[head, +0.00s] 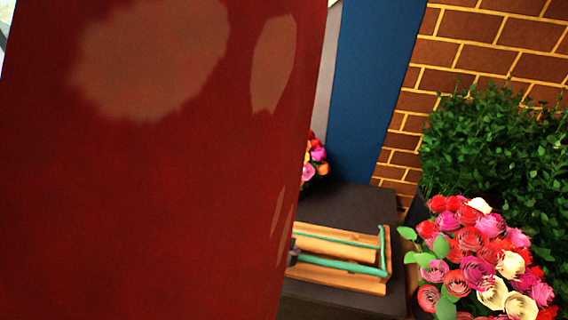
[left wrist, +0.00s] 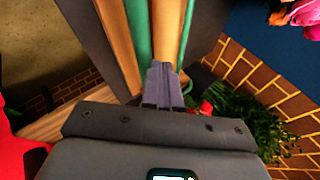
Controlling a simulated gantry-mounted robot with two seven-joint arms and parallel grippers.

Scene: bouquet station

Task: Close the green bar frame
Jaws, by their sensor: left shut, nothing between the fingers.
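The green bar frame (head: 345,266) lies over a light wooden holder (head: 352,284) on a dark table in the head view. Its bars run along the holder and join at the right end. One green bar also shows in the left wrist view (left wrist: 138,30), beside a pale wooden piece (left wrist: 170,25). My left gripper (left wrist: 163,72) is shut and empty, its fingertips close to the green bar and pale wood; I cannot tell if they touch. In the head view only a dark bit of it (head: 292,248) shows at the holder's left end. My right gripper is not in view.
My red arm part hides the left half of the head view. A bunch of paper roses (head: 475,255) stands right of the table (head: 350,203), before a green bush (head: 495,140) and a brick wall (head: 470,45). More flowers (head: 317,158) stand behind the holder.

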